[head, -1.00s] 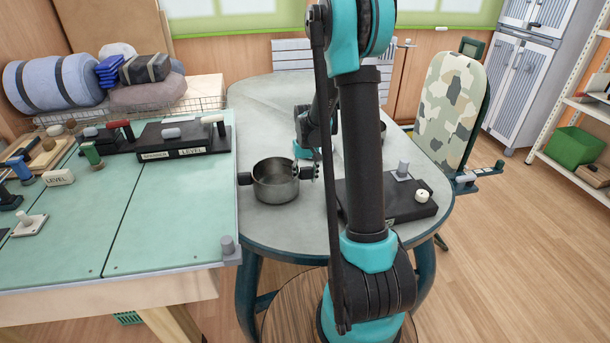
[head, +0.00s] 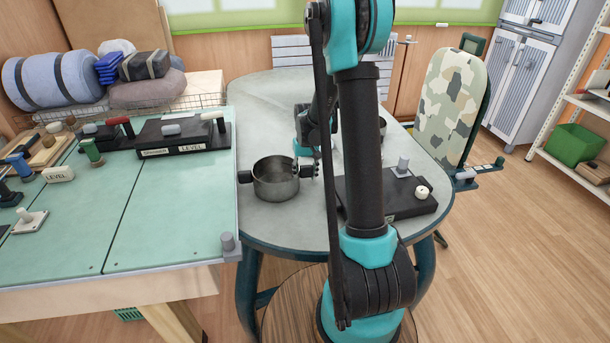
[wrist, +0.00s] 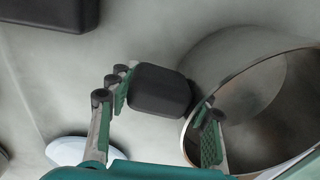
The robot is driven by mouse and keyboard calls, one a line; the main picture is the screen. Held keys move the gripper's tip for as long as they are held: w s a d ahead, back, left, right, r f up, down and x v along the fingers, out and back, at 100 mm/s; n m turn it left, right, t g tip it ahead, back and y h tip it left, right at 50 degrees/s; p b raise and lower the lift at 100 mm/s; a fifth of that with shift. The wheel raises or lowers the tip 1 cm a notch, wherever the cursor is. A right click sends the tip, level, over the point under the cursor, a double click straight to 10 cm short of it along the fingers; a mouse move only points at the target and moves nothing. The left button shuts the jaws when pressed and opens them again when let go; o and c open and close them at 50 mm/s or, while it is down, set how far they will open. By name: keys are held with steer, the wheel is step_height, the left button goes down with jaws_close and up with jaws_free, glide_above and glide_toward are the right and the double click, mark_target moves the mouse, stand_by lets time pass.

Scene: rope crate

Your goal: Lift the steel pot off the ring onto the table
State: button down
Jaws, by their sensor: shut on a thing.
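The steel pot (head: 276,180), round and open-topped with black side handles, is at the near left of the grey table, left of my arm. My gripper (head: 308,172) is at its right side, partly hidden by my own arm. In the wrist view, my gripper (wrist: 163,108) has a finger on either side of the black handle (wrist: 160,90) and is shut on it. The pot's rim and inside (wrist: 255,110) fill the right of that view. The pot looks upright. I cannot tell whether its base touches the table, and I cannot make out the ring.
A black slab (head: 410,198) with a grey post and a white knob lies right of my arm. A green-topped bench (head: 170,225) adjoins at left, with a grey peg (head: 228,242) at its corner. The table's far left (head: 265,105) is clear. A camouflage-patterned chair (head: 450,105) stands at right.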

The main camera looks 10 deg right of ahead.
steer(key=shift+f, duration=0.1)
steer(key=c, duration=0.6)
jaws_free()
step_height(320, 180, up, 12)
steer(key=shift+d, duration=0.15)
